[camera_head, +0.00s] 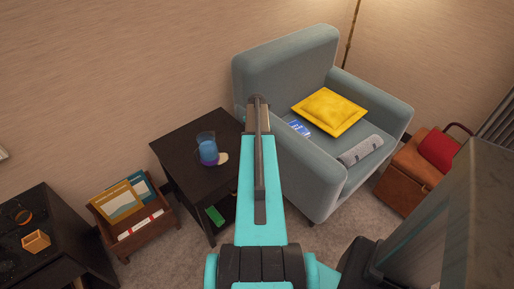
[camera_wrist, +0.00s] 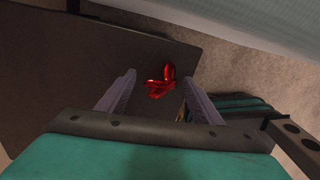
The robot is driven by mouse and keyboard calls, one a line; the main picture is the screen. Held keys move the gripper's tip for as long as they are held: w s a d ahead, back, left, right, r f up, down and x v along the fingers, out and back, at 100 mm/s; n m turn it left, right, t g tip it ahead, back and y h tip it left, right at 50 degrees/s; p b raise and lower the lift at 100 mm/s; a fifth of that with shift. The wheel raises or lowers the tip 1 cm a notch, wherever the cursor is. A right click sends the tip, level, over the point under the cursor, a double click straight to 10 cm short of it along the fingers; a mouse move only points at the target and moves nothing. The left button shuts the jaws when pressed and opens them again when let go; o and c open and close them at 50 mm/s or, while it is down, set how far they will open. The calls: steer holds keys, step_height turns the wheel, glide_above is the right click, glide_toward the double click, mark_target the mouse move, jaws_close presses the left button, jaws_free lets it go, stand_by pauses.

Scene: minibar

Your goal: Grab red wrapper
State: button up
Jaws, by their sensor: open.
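A shiny, crumpled red wrapper (camera_wrist: 161,83) shows in the wrist view, near the right edge of a dark surface. My gripper (camera_wrist: 160,82) is open, with its two grey fingers spread apart and the wrapper seen between and just beyond their tips. Nothing is held in it. Whether the fingers are level with the wrapper or above it I cannot tell. In the head view my teal arm reaches toward the dark side table and the armchair, and it hides the gripper's fingers. I cannot make out the wrapper in the head view.
A dark side table (camera_head: 176,150) holds a blue and purple cup (camera_head: 207,150). A grey armchair (camera_head: 283,60) with a yellow cushion (camera_head: 329,111) stands close to its right. A magazine rack (camera_head: 150,232) stands to the left, and an orange-brown case (camera_head: 408,178) to the right.

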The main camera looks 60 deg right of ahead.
steer(key=shift+c, duration=0.4)
steer(key=c, duration=1.1)
